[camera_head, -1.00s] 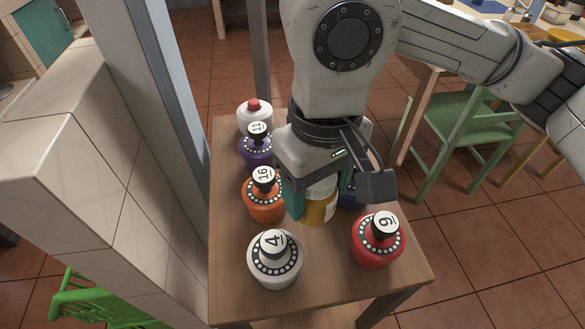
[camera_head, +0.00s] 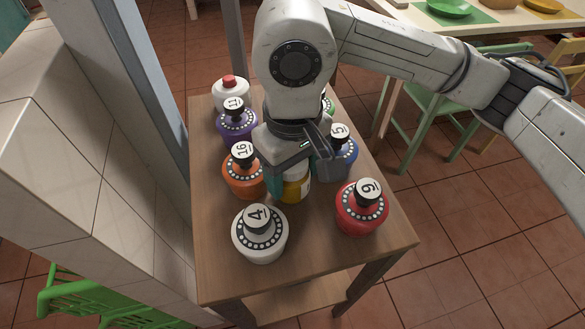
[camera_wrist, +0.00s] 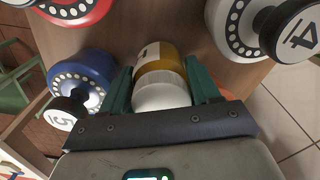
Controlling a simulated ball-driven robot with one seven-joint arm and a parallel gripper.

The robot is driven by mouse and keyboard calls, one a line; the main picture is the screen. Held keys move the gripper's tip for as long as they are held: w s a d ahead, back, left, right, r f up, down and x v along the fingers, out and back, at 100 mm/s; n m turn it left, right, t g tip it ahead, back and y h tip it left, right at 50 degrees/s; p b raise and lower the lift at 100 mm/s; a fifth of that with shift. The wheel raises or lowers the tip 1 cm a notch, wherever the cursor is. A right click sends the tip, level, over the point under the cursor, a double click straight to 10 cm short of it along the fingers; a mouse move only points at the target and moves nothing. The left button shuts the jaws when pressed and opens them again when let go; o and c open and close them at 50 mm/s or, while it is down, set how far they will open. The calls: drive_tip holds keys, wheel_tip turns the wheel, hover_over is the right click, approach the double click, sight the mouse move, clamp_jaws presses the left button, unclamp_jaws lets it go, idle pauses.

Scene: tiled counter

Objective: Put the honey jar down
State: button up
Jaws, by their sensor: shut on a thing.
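The honey jar is amber-yellow with a white lid and a pale label. In the head view the honey jar (camera_head: 296,189) is among the numbered pots on the small wooden table (camera_head: 310,245), mostly hidden by my gripper. In the wrist view the honey jar (camera_wrist: 162,72) lies between the two teal fingers of my gripper (camera_wrist: 162,88), which is shut on it. The gripper points down from above; whether the jar's base touches the tabletop cannot be told.
Around the jar stand an orange pot 16 (camera_head: 243,172), a blue pot 5 (camera_head: 338,158), a red pot 9 (camera_head: 361,210) and a white pot 4 (camera_head: 259,238). A purple pot 11 (camera_head: 236,124) and a white red-capped bottle (camera_head: 230,94) are behind. Bare wood shows at the front.

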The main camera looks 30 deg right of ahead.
drive_tip(key=shift+f, duration=0.15)
drive_tip(key=o, duration=1)
